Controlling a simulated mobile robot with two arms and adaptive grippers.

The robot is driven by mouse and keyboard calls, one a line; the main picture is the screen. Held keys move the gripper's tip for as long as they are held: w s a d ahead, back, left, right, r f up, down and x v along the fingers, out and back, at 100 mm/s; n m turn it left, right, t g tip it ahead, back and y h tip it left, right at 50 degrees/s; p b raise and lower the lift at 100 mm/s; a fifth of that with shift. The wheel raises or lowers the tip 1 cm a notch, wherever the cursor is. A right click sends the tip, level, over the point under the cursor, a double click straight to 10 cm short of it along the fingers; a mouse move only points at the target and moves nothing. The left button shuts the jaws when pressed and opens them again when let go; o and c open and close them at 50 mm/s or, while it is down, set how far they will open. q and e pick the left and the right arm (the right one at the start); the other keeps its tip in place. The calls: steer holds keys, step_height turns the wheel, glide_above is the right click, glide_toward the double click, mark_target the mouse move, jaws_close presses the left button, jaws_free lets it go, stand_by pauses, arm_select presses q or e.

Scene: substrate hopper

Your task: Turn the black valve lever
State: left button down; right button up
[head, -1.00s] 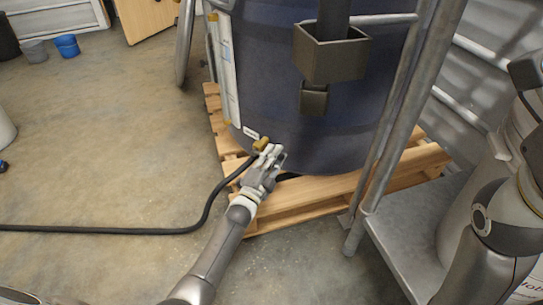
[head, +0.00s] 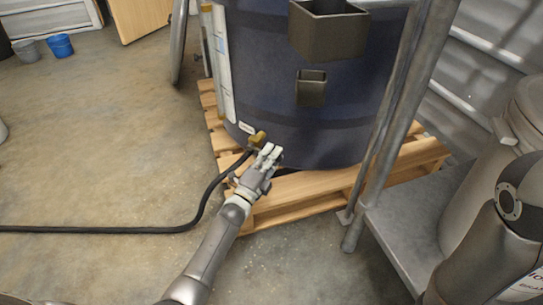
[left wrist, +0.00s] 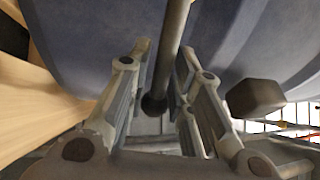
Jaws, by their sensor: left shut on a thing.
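The dark blue tank (head: 300,110) stands on a wooden pallet, with a brass valve fitting (head: 258,138) low on its front left. My left gripper (head: 268,153) is right beside this fitting, low against the tank. In the left wrist view, a dark rod, apparently the black valve lever (left wrist: 178,40), runs down between the fingers of my left gripper (left wrist: 160,90). The fingers are closed in on it, and its rounded dark end lies between them. In the head view the gripper hides the lever. My right gripper is not in view.
A black hose (head: 120,230) runs from the valve leftward across the floor. The pallet (head: 300,193) edge lies under the gripper. Metal posts (head: 385,130) and a grey platform (head: 400,215) stand to the right. Dark open boxes (head: 335,37) sit above.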

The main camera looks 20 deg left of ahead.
arm_select(q)
steer(key=shift+f, duration=0.1)
steer(key=c, duration=1.5)
jaws_free()
